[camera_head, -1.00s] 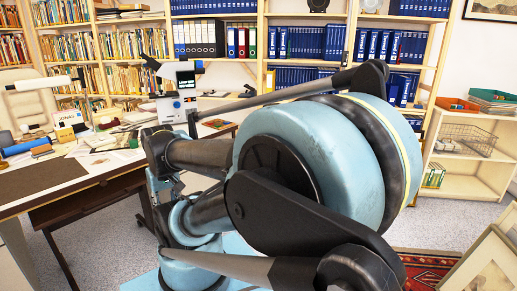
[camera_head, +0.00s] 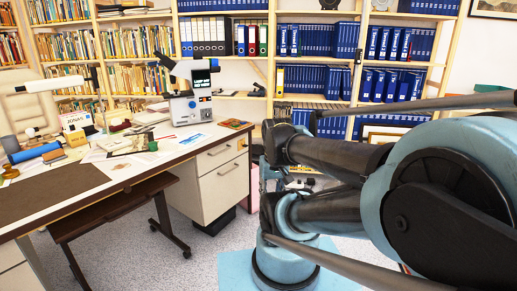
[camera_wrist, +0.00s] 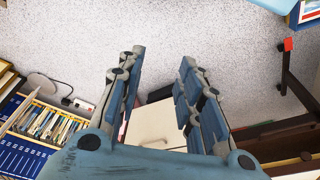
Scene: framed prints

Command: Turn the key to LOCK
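I cannot make out a key or a LOCK mark in any view. A white drawer pedestal (camera_head: 222,180) stands under the right end of the desk, with handles on its drawers. A small detail (camera_head: 241,144) shows near the top drawer's right edge, too small to identify. In the wrist view, my gripper (camera_wrist: 162,58) is open and empty, with its two blue fingers apart. A pale cabinet-like surface (camera_wrist: 155,124) shows between and beyond the fingers. My arm covers the right of the head view.
The desk (camera_head: 115,170) holds a microscope (camera_head: 190,95), papers and books. A brown stool or low table (camera_head: 110,210) stands beneath it. Bookshelves with blue binders (camera_head: 310,80) line the back wall. Grey carpet (camera_head: 150,262) is open in front of the pedestal.

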